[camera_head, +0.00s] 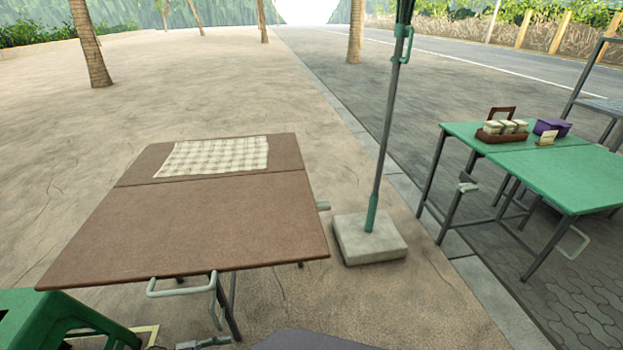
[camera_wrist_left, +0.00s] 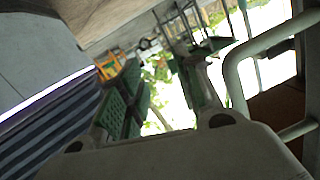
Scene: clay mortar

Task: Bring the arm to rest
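My left gripper (camera_wrist_left: 165,85) shows in the left wrist view with its two fingers apart and nothing between them. It seems to be low, beside the brown folding table (camera_head: 215,225); a pale metal tube (camera_wrist_left: 232,75), which looks like part of a table frame, is close on its right. In the head view only small grey parts, perhaps of this gripper, show at the bottom edge below the table's front. My right gripper is not in view. No clay mortar can be made out.
A checkered cloth (camera_head: 215,157) lies on the table's far half; its near half is bare. A green stool (camera_head: 55,318) stands at the lower left. A pole on a concrete base (camera_head: 370,238) stands to the right. A green table (camera_head: 575,172) holds a condiment caddy (camera_head: 500,131) and purple box (camera_head: 552,126).

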